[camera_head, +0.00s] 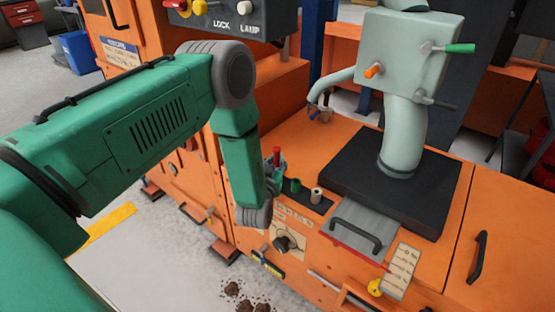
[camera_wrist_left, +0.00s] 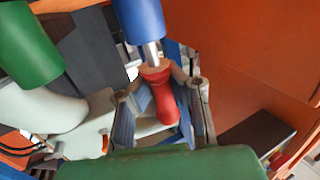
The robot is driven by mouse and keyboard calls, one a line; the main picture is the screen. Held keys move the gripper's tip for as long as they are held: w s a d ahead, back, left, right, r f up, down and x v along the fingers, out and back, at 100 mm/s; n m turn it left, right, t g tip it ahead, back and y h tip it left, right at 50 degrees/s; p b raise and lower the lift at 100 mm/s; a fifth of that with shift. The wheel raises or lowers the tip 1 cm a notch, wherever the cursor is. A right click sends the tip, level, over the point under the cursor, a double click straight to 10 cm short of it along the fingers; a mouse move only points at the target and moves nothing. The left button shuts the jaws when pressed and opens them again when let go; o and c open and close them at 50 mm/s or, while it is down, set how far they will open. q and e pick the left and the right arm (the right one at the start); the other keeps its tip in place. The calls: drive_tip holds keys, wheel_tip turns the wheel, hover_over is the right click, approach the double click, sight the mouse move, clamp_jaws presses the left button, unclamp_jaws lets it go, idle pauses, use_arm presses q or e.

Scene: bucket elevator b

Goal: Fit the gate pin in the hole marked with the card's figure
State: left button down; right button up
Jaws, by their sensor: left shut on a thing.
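My left gripper (camera_head: 272,178) is partly hidden behind my green arm in the head view, at the left end of a dark strip (camera_head: 305,200). The left wrist view shows its fingers (camera_wrist_left: 160,108) shut on a red piece (camera_wrist_left: 163,103). A silver shaft (camera_wrist_left: 151,53) runs from the red piece to a blue cylinder (camera_wrist_left: 139,20). The red top (camera_head: 277,152) also shows in the head view. Whether this is the gate pin, I cannot tell. A pale card (camera_head: 402,270) with small marks leans at the front; its figure is too small to read.
A green cylinder (camera_head: 295,185) and a beige cylinder (camera_head: 316,195) stand on the strip. Right of them are a black handle (camera_head: 357,234) and a pale green machine (camera_head: 412,50) on a black base (camera_head: 440,190). A dial (camera_head: 288,243) and yellow knob (camera_head: 375,287) are in front.

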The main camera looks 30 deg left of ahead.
use_arm(q)
drive_tip(key=shift+f+b, duration=0.7)
drive_tip(key=shift+f, duration=0.35)
drive_tip(key=c, duration=1.6)
unclamp_jaws()
drive_tip(key=shift+s+d, duration=0.2)
drive_tip(key=shift+s, duration=0.3)
drive_tip(key=v, duration=1.1)
drive_tip(key=shift+f, duration=0.1)
